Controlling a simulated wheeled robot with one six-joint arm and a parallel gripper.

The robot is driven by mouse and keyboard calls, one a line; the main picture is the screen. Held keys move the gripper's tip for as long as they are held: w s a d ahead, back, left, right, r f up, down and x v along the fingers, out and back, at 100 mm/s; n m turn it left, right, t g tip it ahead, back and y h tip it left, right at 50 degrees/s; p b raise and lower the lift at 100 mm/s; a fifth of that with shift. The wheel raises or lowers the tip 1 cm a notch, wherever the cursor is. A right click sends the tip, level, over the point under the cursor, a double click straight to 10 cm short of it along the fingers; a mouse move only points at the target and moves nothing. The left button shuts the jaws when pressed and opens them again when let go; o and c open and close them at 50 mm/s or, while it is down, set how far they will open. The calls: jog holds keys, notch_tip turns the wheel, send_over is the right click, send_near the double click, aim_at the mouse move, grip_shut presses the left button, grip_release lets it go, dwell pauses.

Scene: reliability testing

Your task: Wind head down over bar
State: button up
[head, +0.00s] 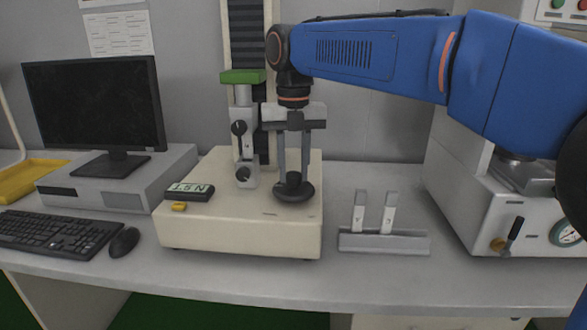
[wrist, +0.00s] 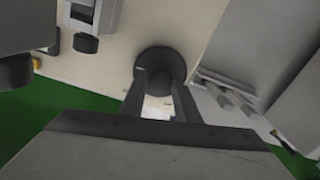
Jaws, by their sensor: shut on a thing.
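A test stand with a cream base (head: 240,225) stands on the bench, with a dark ribbed column (head: 247,40) behind. Its grey head (head: 243,150) has a green top (head: 242,76) and black knobs, and hangs above the left part of the base. My gripper (head: 293,176) points straight down, right of the head, shut on the hub of a dark round handwheel (head: 294,195) on the base. In the wrist view the fingers (wrist: 160,92) reach the handwheel (wrist: 160,62) on either side of its hub. I cannot make out a bar under the head.
A small display box (head: 190,191) sits on the base's left. A grey rack (head: 384,241) with two upright pale pieces stands to the right, before a large grey machine (head: 480,200). A monitor (head: 95,105), keyboard (head: 55,231) and mouse (head: 124,242) are left. The bench's front edge is clear.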

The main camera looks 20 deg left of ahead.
aim_at(294, 174)
dwell(0.4)
jog(key=o, duration=1)
jog(key=shift+o, duration=0.2)
jog(key=shift+r, duration=0.1)
notch_tip(294, 174, up, 17)
jog(key=shift+r, duration=0.1)
